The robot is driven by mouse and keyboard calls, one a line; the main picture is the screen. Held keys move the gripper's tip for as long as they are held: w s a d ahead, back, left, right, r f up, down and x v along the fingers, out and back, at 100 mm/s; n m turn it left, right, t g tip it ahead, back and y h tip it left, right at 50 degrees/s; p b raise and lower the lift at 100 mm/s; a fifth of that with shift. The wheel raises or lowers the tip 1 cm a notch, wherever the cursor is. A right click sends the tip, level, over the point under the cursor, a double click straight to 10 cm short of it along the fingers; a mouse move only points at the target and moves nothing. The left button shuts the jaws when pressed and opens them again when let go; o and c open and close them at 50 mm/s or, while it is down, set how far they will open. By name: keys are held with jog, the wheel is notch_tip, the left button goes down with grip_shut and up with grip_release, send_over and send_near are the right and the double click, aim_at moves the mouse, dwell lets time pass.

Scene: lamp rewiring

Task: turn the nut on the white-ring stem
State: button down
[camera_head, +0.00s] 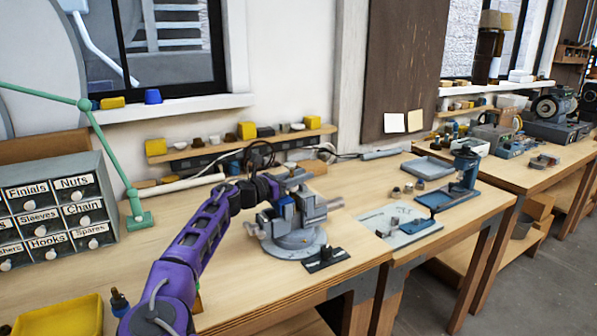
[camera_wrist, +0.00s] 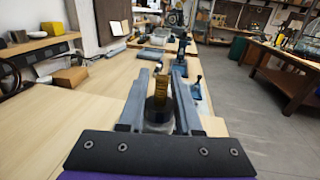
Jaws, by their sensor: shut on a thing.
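In the wrist view, my gripper (camera_wrist: 161,88) reaches forward with one finger on each side of a brass-coloured threaded stem (camera_wrist: 160,87). A dark round piece, seemingly the nut (camera_wrist: 158,112), sits low on the stem between the fingers, and my gripper is shut on it. I cannot make out a white ring on the stem. In the head view, my gripper is over a grey vise (camera_head: 297,240) with a round base on the bench. The stem and nut are too small or hidden there to tell apart.
A dark small stand (camera_head: 326,259) lies in front of the vise. Labelled drawers (camera_head: 60,210), a green lamp arm (camera_head: 110,150) and a yellow tray (camera_head: 60,318) are left.

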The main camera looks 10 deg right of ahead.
jog(key=shift+s+d+m+g+h+p, duration=0.15)
jog(key=shift+m+g+h, duration=0.2)
jog(key=shift+m+g, duration=0.45)
jog(key=shift+s+m+g+h+p, duration=0.15)
jog(key=shift+m+g+h, duration=0.3)
jog(key=shift+g, duration=0.7)
jog(key=shift+s+d+m+g+h, duration=0.1)
jog(key=shift+s+m+g+h, duration=0.1)
jog(key=shift+m+g, duration=0.65)
jog(key=shift+s+g, duration=0.1)
jog(key=shift+g, duration=0.5)
jog(key=c, duration=0.6)
grip_release()
jog(key=shift+a, duration=0.1)
